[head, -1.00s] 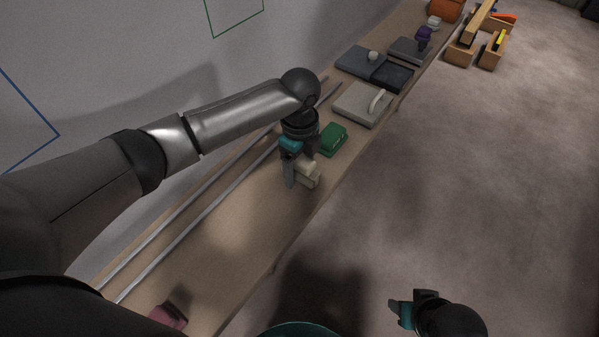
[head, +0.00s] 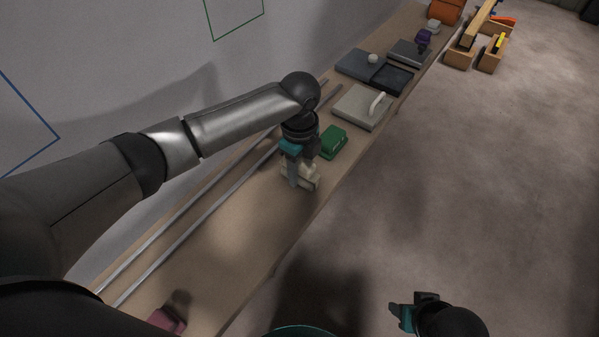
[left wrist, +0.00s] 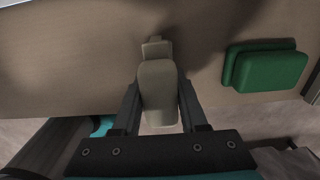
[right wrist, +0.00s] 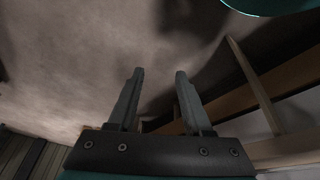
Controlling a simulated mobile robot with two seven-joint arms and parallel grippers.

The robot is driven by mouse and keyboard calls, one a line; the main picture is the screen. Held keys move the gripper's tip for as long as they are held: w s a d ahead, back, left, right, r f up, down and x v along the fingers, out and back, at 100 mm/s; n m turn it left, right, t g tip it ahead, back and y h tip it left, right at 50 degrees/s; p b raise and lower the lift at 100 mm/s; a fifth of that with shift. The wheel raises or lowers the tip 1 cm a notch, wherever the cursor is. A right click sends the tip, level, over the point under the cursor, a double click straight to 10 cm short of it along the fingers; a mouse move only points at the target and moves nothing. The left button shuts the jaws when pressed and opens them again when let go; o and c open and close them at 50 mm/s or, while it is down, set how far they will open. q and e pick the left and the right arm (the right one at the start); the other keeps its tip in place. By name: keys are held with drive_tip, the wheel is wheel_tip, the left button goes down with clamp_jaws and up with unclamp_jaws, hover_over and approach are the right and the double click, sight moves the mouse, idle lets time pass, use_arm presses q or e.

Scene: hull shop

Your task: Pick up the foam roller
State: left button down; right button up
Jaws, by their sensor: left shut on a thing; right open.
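The cream piece that I take for the foam roller (head: 311,184) is on the long wooden bench, near its front edge. In the left wrist view the roller (left wrist: 158,88) is a rounded cream block with a smaller stepped end beyond it. My left gripper (head: 295,184) points down over it, and its two fingers (left wrist: 158,98) press on its sides. I cannot tell whether it is lifted clear of the bench. My right gripper (head: 402,316) is open and empty, off to the right of the bench; its parted fingers (right wrist: 158,75) show in the right wrist view.
A green block (head: 333,141) lies just beyond the left gripper, also in the left wrist view (left wrist: 268,68). Metal rods (head: 205,210) run along the wall side.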

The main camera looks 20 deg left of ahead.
use_arm(q)
drive_tip(key=shift+r, duration=0.15)
idle(0.3)
drive_tip(key=shift+r, duration=0.2)
drive_tip(key=shift+r+p, duration=0.25)
drive_tip(key=shift+p, duration=0.05)
wheel_tip(320, 180, up, 9)
drive_tip(key=p, duration=0.4)
wheel_tip(320, 180, up, 10)
drive_tip(key=p, duration=0.4)
use_arm(e)
drive_tip(key=s+d+f, duration=0.2)
drive_tip(key=s+f, duration=0.2)
drive_tip(key=f, duration=0.3)
drive_tip(key=s+d+f+g, duration=0.1)
drive_tip(key=s+d+f, duration=0.2)
drive_tip(key=s+f, duration=0.2)
drive_tip(key=shift+s+d+f+h, duration=0.3)
drive_tip(key=shift+f+h, duration=0.1)
drive_tip(key=shift+f, duration=1.05)
